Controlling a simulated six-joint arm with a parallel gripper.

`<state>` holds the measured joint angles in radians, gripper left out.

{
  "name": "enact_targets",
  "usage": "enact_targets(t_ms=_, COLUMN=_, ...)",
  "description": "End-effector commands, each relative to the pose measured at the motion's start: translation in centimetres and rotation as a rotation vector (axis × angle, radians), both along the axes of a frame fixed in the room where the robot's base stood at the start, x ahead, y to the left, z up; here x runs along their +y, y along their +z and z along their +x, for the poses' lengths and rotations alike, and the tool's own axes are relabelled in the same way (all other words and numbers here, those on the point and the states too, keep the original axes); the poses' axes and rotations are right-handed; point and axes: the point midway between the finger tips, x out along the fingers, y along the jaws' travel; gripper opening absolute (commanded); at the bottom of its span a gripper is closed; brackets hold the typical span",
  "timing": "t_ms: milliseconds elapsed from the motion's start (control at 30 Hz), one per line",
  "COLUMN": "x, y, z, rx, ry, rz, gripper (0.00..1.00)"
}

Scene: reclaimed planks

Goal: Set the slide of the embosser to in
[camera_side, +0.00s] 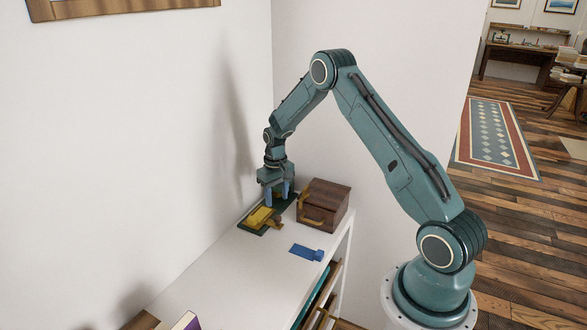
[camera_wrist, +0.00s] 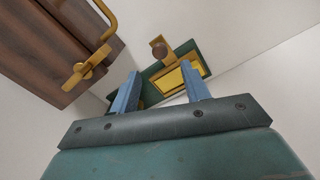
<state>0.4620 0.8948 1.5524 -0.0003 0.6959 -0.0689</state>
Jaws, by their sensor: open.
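The embosser, a dark green base with a yellow metal part on it, sits on the white shelf top. Its yellow part (camera_side: 261,217) shows in the side view, with a small brown knob (camera_side: 277,222) at its right. In the wrist view the green base (camera_wrist: 188,52), a yellow frame (camera_wrist: 172,84) and a brown round knob on a yellow tab (camera_wrist: 158,50) lie beyond the fingers. My gripper (camera_side: 277,196) is open, its two blue fingers (camera_wrist: 163,88) apart and pointing down just over the embosser's far end. Part of the embosser is hidden behind the fingers.
A brown wooden box (camera_side: 325,205) with a brass handle stands close to the right of the gripper. A blue object (camera_side: 306,253) lies on the white shelf top (camera_side: 225,275) nearer the front. The white wall (camera_side: 140,140) rises close behind.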

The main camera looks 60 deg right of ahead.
Motion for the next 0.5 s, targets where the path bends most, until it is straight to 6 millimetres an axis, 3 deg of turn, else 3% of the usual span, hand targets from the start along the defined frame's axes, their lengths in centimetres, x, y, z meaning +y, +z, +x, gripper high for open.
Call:
enact_targets(t_ms=300, x=0.0, y=-4.9, z=0.0, rx=0.001, ry=0.0, rz=0.0, gripper=0.47)
enact_targets(t_ms=500, x=0.0, y=-6.9, z=0.0, rx=0.0, ry=0.0, rz=0.0, gripper=0.47)
